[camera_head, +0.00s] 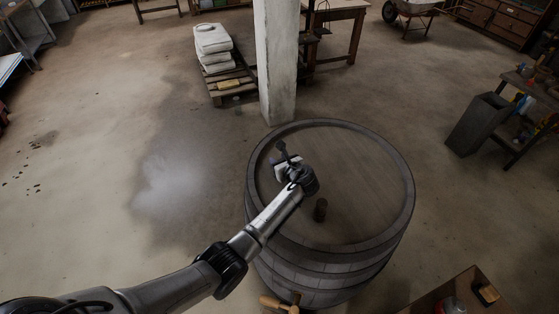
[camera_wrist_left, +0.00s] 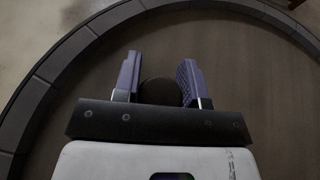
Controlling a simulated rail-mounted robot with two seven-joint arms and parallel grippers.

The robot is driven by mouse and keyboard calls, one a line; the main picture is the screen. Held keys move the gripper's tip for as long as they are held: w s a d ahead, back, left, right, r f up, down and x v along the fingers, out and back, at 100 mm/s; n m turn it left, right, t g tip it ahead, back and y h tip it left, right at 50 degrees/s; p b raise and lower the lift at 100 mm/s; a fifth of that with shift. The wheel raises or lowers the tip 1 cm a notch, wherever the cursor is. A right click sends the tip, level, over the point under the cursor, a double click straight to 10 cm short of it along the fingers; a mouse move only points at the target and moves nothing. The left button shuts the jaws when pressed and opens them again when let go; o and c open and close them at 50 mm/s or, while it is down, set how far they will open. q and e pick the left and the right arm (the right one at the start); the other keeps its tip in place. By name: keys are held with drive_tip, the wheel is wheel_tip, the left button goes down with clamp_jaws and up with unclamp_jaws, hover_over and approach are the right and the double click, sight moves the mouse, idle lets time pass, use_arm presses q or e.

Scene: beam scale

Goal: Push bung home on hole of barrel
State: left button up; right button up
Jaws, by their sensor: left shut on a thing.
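The wooden barrel (camera_head: 366,172) stands upright in the middle of the head view, with its flat round top facing up. My left gripper (camera_head: 283,158) is over the far left part of that top. In the left wrist view its two fingers (camera_wrist_left: 160,80) are shut on a dark round thing, seemingly the bung (camera_wrist_left: 160,93). My right gripper is not in view.
A wooden tap (camera_head: 280,303) sticks out low at the barrel's front. A pale pillar (camera_head: 277,70) stands just behind the barrel. A pallet (camera_head: 232,88) with white sacks (camera_head: 212,46) is beyond. A box (camera_head: 470,292) is at front right. The floor to the left is clear.

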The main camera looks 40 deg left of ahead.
use_arm(q)
drive_tip(key=o, duration=0.8)
drive_tip(key=shift+c, duration=0.2)
drive_tip(key=shift+o, duration=1.2)
drive_tip(key=shift+r, duration=0.1)
drive_tip(key=r, duration=0.2)
drive_tip(key=d+r, duration=0.1)
drive_tip(key=r, duration=0.1)
drive_tip(key=shift+r, duration=0.15)
drive_tip(key=d+r+b, duration=0.1)
drive_tip(key=d+r, duration=0.5)
drive_tip(key=d, duration=0.4)
drive_tip(key=shift+w+d+r+b, duration=0.15)
drive_tip(key=shift+d+r+b, duration=0.1)
drive_tip(key=shift+d+b, duration=0.1)
